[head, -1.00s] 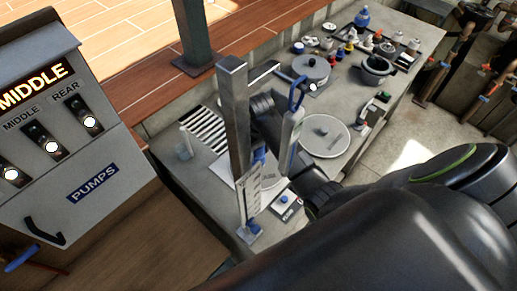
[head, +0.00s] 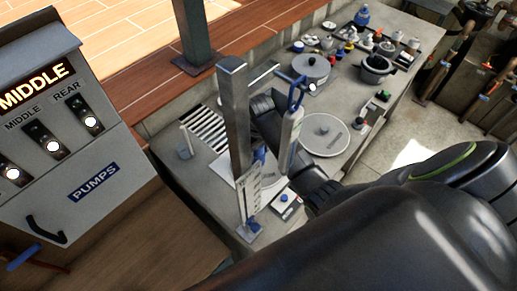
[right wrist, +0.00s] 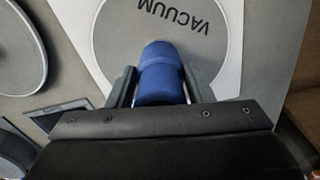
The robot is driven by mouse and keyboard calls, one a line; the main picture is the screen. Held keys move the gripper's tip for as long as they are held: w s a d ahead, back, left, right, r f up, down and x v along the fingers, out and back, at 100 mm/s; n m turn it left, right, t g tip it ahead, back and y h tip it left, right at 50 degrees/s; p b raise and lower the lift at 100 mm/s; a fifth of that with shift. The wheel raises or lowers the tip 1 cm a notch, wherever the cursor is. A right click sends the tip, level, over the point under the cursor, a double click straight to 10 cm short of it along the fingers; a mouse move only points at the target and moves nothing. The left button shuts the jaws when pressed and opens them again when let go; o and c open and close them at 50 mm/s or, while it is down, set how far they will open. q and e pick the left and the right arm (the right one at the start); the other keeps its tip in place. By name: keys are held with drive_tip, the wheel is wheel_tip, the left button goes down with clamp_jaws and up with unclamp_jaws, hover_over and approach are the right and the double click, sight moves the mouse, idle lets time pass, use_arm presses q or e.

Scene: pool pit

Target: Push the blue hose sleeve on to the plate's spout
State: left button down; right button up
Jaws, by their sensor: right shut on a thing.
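The blue hose sleeve (right wrist: 161,72) is a short tube with a stepped, rounded far end, seen in the right wrist view. My right gripper (right wrist: 160,88) is shut on it, one grey finger on each side. The sleeve's far end lies over the near edge of the grey round plate (right wrist: 150,20) marked VACUUM, which rests on a pale square. The spout is not visible, so I cannot tell whether the sleeve touches it. In the head view, the metal post hides my fingertips and most of that area. My left gripper is not in view.
The metal post (head: 234,120) and a white marked gauge strip (head: 250,195) stand in front of my right arm. Another round lid (head: 325,137), a grey pot (head: 311,68) and a small button box (head: 287,203) are on the bench. The pump panel (head: 75,130) stands left.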

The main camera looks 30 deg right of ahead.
drive_tip(key=o, duration=1.1)
drive_tip(key=shift+c, duration=0.2)
drive_tip(key=shift+o, duration=0.8)
drive_tip(key=shift+r, duration=2.5)
drive_tip(key=shift+s+f, duration=0.1)
